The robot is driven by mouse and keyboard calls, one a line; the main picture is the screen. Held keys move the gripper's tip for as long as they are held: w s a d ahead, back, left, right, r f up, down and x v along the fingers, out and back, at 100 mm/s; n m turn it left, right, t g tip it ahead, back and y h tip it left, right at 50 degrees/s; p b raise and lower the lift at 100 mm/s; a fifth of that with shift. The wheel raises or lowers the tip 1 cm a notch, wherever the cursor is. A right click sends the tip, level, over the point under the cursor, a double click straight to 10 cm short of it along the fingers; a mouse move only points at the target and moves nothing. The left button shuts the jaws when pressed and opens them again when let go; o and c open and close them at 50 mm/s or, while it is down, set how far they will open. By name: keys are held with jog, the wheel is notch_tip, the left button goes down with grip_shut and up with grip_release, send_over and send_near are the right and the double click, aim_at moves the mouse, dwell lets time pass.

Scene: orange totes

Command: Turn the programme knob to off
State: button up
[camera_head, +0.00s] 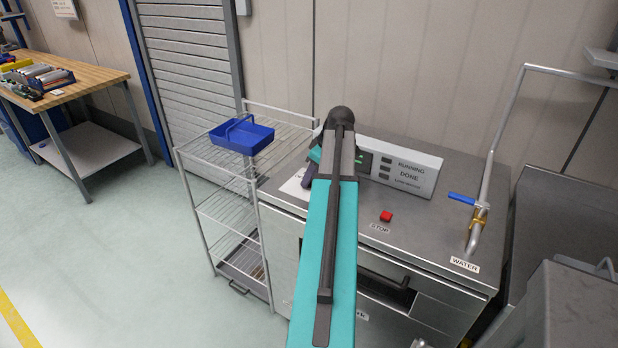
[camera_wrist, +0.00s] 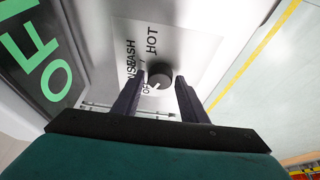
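The programme knob (camera_wrist: 160,74) is a dark round knob on a white label plate (camera_wrist: 190,42) in the wrist view. WASH and HOT are printed around it, and a label starting with "O" is partly covered near its lower left. A small white mark shows at the knob's lower-left edge. My gripper (camera_wrist: 159,82) is open, with one dark finger on each side of the knob and a small gap appearing on both sides; contact is unclear. In the head view my arm hides the knob, and a bit of my gripper (camera_head: 310,172) shows left of the arm.
Large green letters, apparently OFF, show on a dark display (camera_wrist: 45,60). In the head view a panel (camera_head: 405,168) reads RUNNING and DONE. A red STOP button (camera_head: 386,216), a blue-handled water tap (camera_head: 463,199) and a wire rack with a blue tote (camera_head: 241,134) stand nearby.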

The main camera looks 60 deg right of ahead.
jog(key=shift+o, duration=0.9)
jog(key=b+v, duration=0.2)
jog(key=v, duration=1.2)
jog(key=shift+b, duration=0.35)
